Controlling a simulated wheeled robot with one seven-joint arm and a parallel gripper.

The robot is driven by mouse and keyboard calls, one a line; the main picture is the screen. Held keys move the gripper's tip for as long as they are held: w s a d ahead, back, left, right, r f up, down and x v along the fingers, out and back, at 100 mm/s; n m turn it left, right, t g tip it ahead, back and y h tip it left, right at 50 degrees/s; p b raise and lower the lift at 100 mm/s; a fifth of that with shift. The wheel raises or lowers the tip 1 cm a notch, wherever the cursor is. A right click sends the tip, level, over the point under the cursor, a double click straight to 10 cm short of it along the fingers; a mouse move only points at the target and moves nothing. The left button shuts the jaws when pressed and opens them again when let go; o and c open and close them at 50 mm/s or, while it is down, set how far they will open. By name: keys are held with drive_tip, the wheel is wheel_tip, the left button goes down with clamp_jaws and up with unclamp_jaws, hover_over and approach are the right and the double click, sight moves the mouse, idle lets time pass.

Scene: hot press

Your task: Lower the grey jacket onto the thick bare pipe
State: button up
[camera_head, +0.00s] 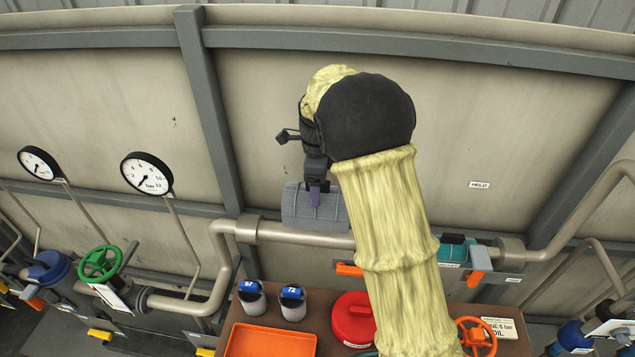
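My gripper (316,183) points down and is shut on the tab. The jacket is roughly level, with its length along the pipe. The thick bare pipe (290,238) runs sideways just below the jacket in the picture. The jacket's lower edge meets the pipe's upper edge in this view. I cannot tell whether they touch or a gap remains. My yellow-sleeved arm hides the pipe to the right of the jacket.
A flange (247,228) stands left of the jacket. A teal piece (455,250) is on the pipe run right of my arm. Below are an orange tray (270,342), two blue-lidded pots (292,303) and a red canister (353,320). A gauge (147,174) stands left.

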drive_tip(key=shift+f+b, duration=1.2)
drive_tip(key=shift+f, duration=0.45)
drive_tip(key=shift+r, duration=0.1)
drive_tip(key=shift+p, duration=0.6)
drive_tip(key=shift+f+b, duration=1.35)
drive_tip(key=shift+f, duration=1.25)
drive_tip(key=shift+f, duration=0.15)
drive_tip(key=shift+f+b, duration=0.9)
drive_tip(key=shift+f, duration=0.95)
